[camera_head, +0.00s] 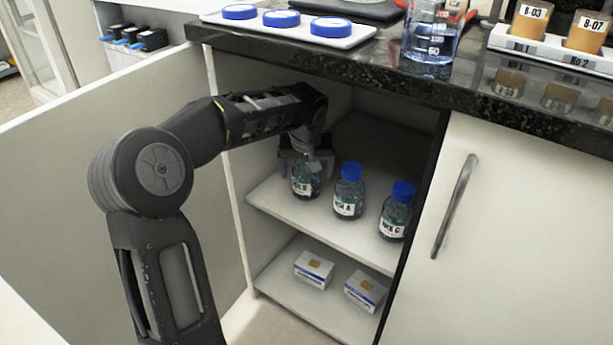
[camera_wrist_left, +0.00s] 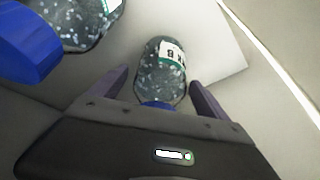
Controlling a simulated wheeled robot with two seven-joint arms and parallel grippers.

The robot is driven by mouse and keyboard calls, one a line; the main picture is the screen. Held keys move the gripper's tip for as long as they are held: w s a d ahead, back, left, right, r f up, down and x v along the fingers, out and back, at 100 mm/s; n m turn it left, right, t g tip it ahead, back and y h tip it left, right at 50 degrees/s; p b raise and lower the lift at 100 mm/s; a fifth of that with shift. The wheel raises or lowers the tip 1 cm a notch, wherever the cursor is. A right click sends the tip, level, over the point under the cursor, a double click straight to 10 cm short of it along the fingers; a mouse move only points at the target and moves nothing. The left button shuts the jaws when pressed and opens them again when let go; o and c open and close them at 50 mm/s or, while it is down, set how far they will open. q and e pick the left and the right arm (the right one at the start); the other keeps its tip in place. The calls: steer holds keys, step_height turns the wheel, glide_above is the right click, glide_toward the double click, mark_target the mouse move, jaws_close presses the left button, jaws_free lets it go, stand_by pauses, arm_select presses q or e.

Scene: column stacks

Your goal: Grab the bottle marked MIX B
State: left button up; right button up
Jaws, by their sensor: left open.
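The bottle marked MIX B (camera_head: 306,184) stands at the left end of the upper shelf inside the open cabinet. Its cap is hidden by my gripper in the head view. My left gripper (camera_head: 306,162) is over this bottle, with its jaws open. In the left wrist view the MIX B bottle (camera_wrist_left: 164,72) lies between the two open fingers (camera_wrist_left: 158,88), with a gap at each side. A bottle marked MIX A (camera_head: 348,196) stands just right of it, and one marked MIX C (camera_head: 396,216) further right; both have blue caps. My right gripper is in neither view.
The upper shelf (camera_head: 280,207) has a lower shelf below with two small white boxes (camera_head: 314,268). The dark countertop (camera_head: 400,82) overhangs the cabinet, holding a beaker (camera_head: 432,38) and blue-lidded dishes. A closed door (camera_head: 510,230) is at right. The neighbouring blue-capped bottle (camera_wrist_left: 85,20) is close to my gripper.

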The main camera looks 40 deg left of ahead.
arm_select(q)
jaws_close()
stand_by(1.1)
